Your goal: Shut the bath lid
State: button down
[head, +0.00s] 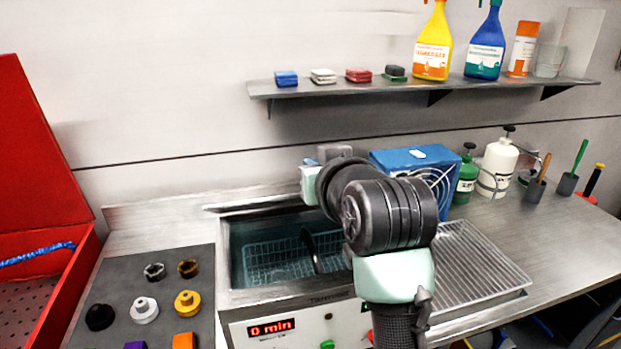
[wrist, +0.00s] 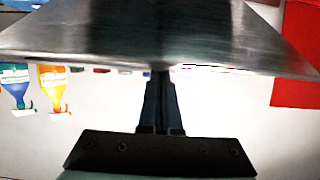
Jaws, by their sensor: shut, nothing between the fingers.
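The bath (head: 262,299) is set into the bench in the head view, with its opening uncovered on the left. A blue-green wire basket (head: 280,262) with a dark handle sits inside. My arm covers the right part of the opening. In the wrist view, which is upside down, my gripper (wrist: 160,76) is shut and empty. Its fingertips meet or overlap the edge of a broad brushed-metal panel (wrist: 160,40), which looks like the lid; contact cannot be told. In the head view my fingers are hidden, and I cannot make out the lid clearly.
A wire drain rack (head: 485,270) lies right of the bath, a blue box (head: 400,158) behind my arm. A wall shelf (head: 330,88) carries bottles and small blocks above. A dark mat (head: 125,280) with knobs and an open red case (head: 45,150) stand left.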

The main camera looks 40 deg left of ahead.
aim_at(325, 282)
jog(key=s+d+f+t+y+b, duration=0.1)
jog(key=f+b, duration=0.2)
jog(key=b, duration=0.2)
jog(key=s+d+f+t+y+b, duration=0.1)
jog(key=d+f+y+b, duration=0.1)
jog(key=b, duration=0.3)
jog(key=s+d+f+t+y+b, duration=0.1)
jog(key=s+f+b, duration=0.1)
jog(key=f+b, duration=0.3)
jog(key=shift+d+b, duration=0.25)
jog(key=shift+b, duration=0.35)
jog(key=shift+s+d+f+t+y+b, duration=0.15)
jog(key=shift+f+t+y+b, duration=0.3)
jog(key=shift+b, duration=0.6)
jog(key=shift+s+d+f+b, duration=0.1)
jog(key=shift+d+f+b, duration=0.05)
jog(key=shift+f+b, duration=0.4)
jog(key=shift+s+d+f+b, duration=0.1)
jog(key=shift+f+b, duration=0.3)
jog(key=shift+b, duration=0.25)
jog(key=shift+f, duration=0.2)
jog(key=shift+r, duration=0.1)
